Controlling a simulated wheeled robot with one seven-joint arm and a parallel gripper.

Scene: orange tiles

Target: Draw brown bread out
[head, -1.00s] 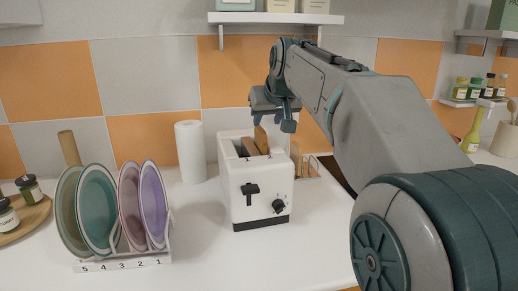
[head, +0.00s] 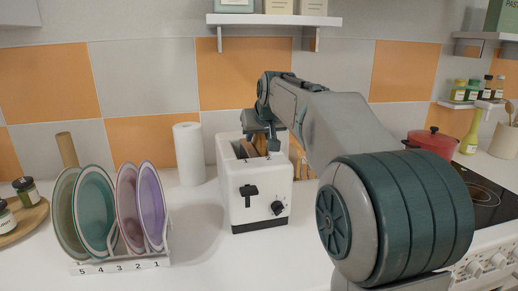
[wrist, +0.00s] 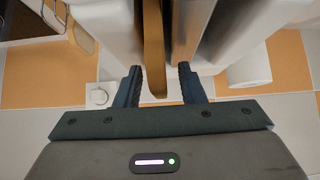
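My gripper (head: 263,138) is down at the toaster's top, at the taller slice. In the wrist view my gripper (wrist: 160,74) is open, its fingers spread apart. The golden-brown slice (wrist: 154,45) reaches between them with a gap on each side.
A plate rack (head: 125,262) with several plates stands left of the toaster, and a paper towel roll (head: 189,154) behind it. A small rack (head: 300,163) is close on the toaster's right. A red pot (head: 433,142) sits at the stove. The front counter is clear.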

